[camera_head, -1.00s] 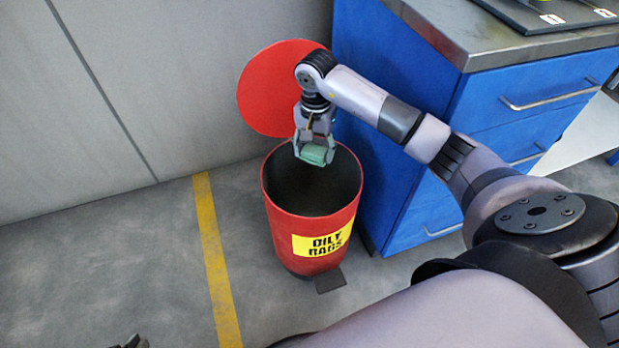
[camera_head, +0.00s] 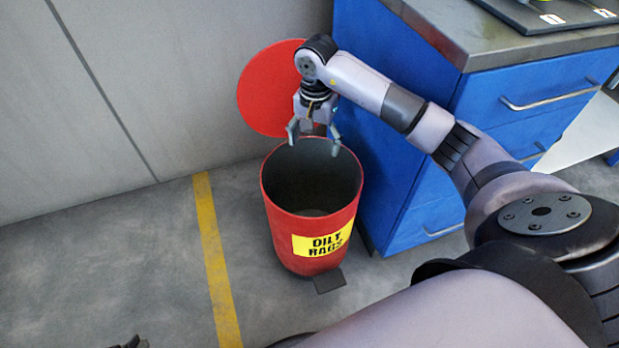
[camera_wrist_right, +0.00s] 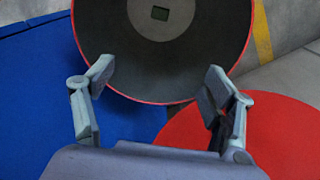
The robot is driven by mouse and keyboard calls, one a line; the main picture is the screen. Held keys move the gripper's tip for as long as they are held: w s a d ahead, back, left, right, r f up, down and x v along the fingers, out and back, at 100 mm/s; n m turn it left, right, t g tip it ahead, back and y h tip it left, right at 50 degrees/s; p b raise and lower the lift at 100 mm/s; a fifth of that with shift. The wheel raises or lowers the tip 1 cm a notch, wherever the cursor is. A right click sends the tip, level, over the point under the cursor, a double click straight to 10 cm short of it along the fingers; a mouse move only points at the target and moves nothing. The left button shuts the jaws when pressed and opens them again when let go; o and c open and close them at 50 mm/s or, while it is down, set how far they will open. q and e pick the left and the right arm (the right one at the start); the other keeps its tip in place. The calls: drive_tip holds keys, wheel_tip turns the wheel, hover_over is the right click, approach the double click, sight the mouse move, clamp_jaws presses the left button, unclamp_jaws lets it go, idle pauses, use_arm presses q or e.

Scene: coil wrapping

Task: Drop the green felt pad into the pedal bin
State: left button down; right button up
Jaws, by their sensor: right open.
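The red pedal bin (camera_head: 278,222) stands on the floor with a yellow "OILY RAGS" label (camera_head: 320,241). Its round red lid (camera_head: 262,92) is up behind it. My right gripper (camera_head: 314,142) is open and empty above the bin's back rim, pointing down. In the right wrist view the open fingers (camera_wrist_right: 158,76) are spread over the near side of the bin (camera_wrist_right: 205,84). A small dark square (camera_wrist_right: 160,13) lies on the paler bin floor and looks like the green felt pad, its colour hard to tell. The pad is hidden in the head view. A small dark tip (camera_head: 130,342), perhaps my left gripper, shows at the bottom edge.
A blue drawer cabinet (camera_head: 400,150) with a metal top stands close to the right of the bin. A grey wall (camera_head: 150,90) is behind. The bin's pedal (camera_head: 330,281) faces front. A yellow floor line (camera_head: 213,250) runs left of it, with clear floor beyond.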

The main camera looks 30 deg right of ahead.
drive_tip(key=shift+r, duration=2.25)
